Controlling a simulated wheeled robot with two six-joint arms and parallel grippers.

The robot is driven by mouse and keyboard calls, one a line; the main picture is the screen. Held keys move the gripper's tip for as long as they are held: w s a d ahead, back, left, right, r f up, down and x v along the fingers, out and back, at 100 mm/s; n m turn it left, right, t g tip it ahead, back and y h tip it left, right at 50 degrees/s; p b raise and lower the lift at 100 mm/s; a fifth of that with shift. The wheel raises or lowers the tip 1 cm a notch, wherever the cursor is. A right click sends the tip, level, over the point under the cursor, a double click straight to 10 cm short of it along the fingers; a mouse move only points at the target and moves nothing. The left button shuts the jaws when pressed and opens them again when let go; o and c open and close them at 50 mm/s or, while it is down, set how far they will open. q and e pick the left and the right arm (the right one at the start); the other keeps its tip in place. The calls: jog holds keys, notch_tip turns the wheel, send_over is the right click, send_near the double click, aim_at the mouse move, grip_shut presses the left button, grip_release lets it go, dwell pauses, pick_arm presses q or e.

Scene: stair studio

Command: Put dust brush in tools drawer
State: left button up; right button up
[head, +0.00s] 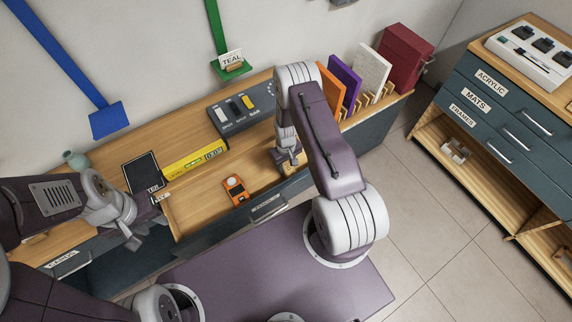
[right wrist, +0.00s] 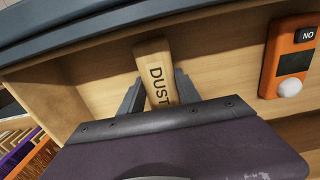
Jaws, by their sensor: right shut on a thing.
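The dust brush (right wrist: 154,72) shows in the right wrist view as a pale wooden handle marked "DUST", between the dark fingers of my right gripper (right wrist: 160,92). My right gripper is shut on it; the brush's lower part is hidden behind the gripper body. In the head view my right gripper (head: 288,160) is at the right end of an open wooden drawer (head: 200,213), and the brush is hard to make out there. The drawer's front label is too small to read. My left gripper (head: 143,226) is apart from the drawer's left end, fingers spread and empty.
An orange device (head: 236,189) lies in the drawer, left of my right gripper. A second cabinet (head: 500,115) stands at right.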

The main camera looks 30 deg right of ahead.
jog(key=shift+f, duration=0.2)
jog(key=o, duration=1.3)
jog(key=shift+r, duration=0.15)
notch_tip(320, 180, up, 12)
notch_tip(320, 180, up, 10)
send_over(286, 165)
jog(key=s+a, duration=0.4)
jog(key=s+a+r+m+t, duration=0.1)
jog(key=s+a+r, duration=0.2)
jog(key=s+r, duration=0.3)
jog(key=shift+s+a+r, duration=0.25)
jog(key=shift+s+r, duration=0.05)
jog(key=shift+s, duration=0.95)
